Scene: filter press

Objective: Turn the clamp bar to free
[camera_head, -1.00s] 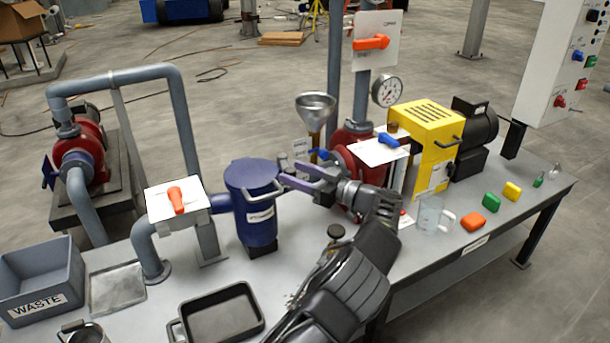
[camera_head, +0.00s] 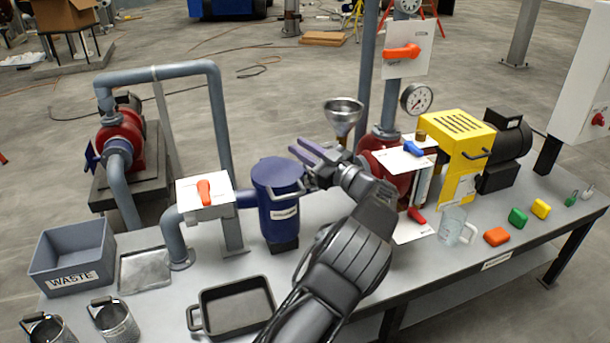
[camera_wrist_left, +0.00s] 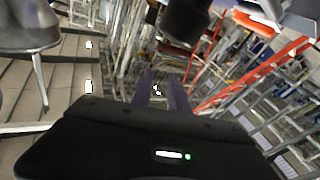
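The dark blue canister (camera_head: 278,212) stands upright on the bench in the head view, with a round lid (camera_head: 276,171) and a white label. A thin dark bar or handle (camera_head: 290,193) shows at its upper right side; I cannot tell for sure whether this is the clamp bar. My left gripper (camera_head: 302,150) has purple fingers pointing up and left, near the lid's right edge and seemingly above it. The fingers are apart with nothing between them. They also show in the left wrist view (camera_wrist_left: 163,88), where the canister cannot be made out. My right gripper is out of view.
A white panel with an orange lever (camera_head: 204,191) stands left of the canister. A metal funnel (camera_head: 343,112) and a red pump (camera_head: 385,160) are close behind my left gripper. A dark tray (camera_head: 235,307), a waste bin (camera_head: 72,258) and a glass jug (camera_head: 453,225) are on the bench.

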